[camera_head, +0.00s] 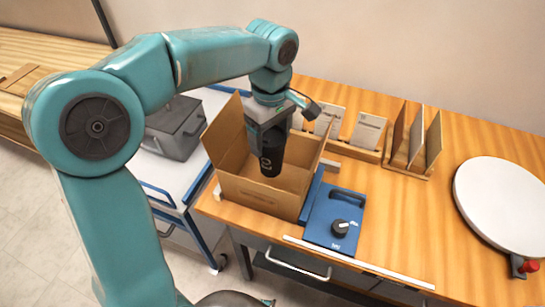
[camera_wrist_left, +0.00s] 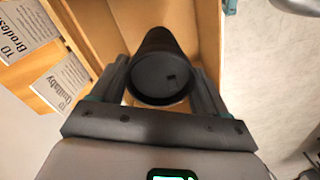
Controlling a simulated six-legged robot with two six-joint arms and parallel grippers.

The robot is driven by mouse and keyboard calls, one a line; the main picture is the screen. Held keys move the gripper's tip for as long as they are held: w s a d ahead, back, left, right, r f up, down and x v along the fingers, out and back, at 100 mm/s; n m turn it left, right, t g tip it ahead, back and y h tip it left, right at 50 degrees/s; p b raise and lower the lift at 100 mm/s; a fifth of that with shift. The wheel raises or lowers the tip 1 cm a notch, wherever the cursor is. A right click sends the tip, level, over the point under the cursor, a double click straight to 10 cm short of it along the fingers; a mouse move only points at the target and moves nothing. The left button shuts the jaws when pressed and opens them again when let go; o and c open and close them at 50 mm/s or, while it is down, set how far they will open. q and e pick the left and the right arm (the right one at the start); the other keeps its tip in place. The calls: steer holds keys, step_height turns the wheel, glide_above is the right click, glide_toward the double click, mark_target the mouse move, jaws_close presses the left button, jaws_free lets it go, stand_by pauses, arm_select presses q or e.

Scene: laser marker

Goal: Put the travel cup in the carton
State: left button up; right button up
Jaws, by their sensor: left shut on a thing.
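The black travel cup (camera_head: 271,158) is upright in the head view, held in my left gripper (camera_head: 268,128) over the open carton. In the left wrist view the cup (camera_wrist_left: 161,75) sits between the two fingers of the gripper (camera_wrist_left: 162,92). The brown cardboard carton (camera_head: 258,196) stands open on the wooden table, flaps raised. The lower part of the cup appears within the carton's opening; I cannot tell whether it touches the floor of the carton. My right gripper is not in view.
A blue device with a black knob (camera_head: 333,222) stands right of the carton. Behind are cards in wooden holders (camera_head: 368,133) and upright dividers (camera_head: 415,140). A round white disc (camera_head: 503,205) is at the right. A grey case (camera_head: 175,128) rests on a trolley at the left.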

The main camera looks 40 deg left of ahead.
arm_select(q)
steer(key=shift+s+a+f, duration=0.1)
steer(key=shift+s+f, duration=0.15)
steer(key=shift+f, duration=0.8)
steer(key=f, duration=0.3)
steer(key=shift+w+f, duration=0.25)
steer(key=shift+f, duration=0.15)
steer(key=shift+s+f, duration=0.1)
steer(key=shift+f, duration=0.4)
steer(key=o, duration=0.7)
